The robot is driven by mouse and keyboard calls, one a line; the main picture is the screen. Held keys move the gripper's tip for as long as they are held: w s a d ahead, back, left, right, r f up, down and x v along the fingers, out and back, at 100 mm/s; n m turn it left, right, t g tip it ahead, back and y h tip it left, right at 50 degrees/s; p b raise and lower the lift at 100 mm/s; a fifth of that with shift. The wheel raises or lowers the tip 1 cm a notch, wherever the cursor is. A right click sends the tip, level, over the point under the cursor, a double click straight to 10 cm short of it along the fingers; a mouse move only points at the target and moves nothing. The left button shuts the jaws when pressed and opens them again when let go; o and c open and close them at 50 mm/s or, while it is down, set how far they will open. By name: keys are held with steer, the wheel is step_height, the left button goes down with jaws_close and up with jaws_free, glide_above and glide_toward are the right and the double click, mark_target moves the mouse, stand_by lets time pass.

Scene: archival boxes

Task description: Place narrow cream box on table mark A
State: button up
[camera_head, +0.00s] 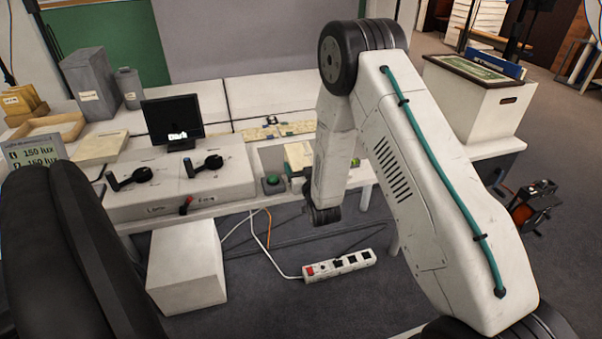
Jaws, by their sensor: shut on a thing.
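My arm comes down in the middle right of the head view. Its wrist end, with my gripper (323,213), hangs in front of the table's front edge. The jaws are shut, but the fingertips are hard to make out. A narrow cream box (297,154) shows just left of my forearm and is partly hidden by it. It appears to be what the jaws hold, though the contact is hidden. The white table (225,210) runs across the left and middle. I cannot make out mark A.
A white console (180,180) with two black handles and a small black monitor (172,118) stand on the table. Grey boxes (90,82) are at the back left. A white crate (475,105) is at right. A power strip (338,265) and cables lie on the floor.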

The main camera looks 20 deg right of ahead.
steer(key=shift+w+f, duration=0.25)
steer(key=shift+f, duration=0.55)
steer(key=shift+w+f, duration=0.25)
steer(key=shift+f, duration=0.5)
steer(key=shift+f, duration=0.1)
steer(key=shift+f, duration=0.1)
steer(key=o, duration=1.3)
